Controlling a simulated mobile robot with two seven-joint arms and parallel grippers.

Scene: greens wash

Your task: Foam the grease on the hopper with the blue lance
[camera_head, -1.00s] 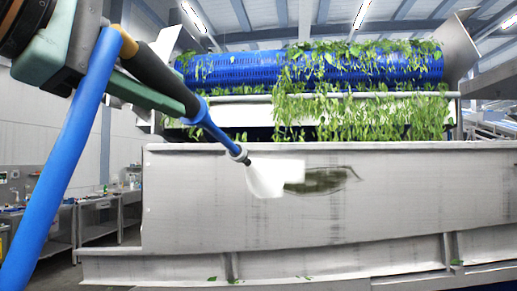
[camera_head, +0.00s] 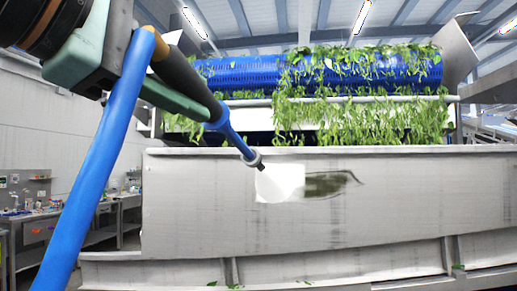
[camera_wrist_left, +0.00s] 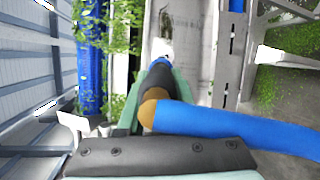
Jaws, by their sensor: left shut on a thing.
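My left gripper (camera_head: 150,78) comes in from the upper left, shut on the blue lance (camera_head: 232,136), which has a black grip and a blue hose. The lance points down and right, its nozzle in front of the hopper's upper front wall. The hopper (camera_head: 220,215) is a wide grey metal trough. A dark green-brown grease patch (camera_head: 325,184) lies on its wall. White foam (camera_head: 282,184) covers the wall at the patch's left end, just below the nozzle. In the left wrist view the lance (camera_wrist_left: 152,85) points away toward the white foam (camera_wrist_left: 161,47). My right gripper is not in view.
A blue perforated drum (camera_head: 380,70) draped with green leaves stands behind the hopper. The blue hose (camera_head: 105,160) hangs down at the left. Steel benches (camera_head: 110,215) stand at the far left. Several leaves lie on the lower ledge.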

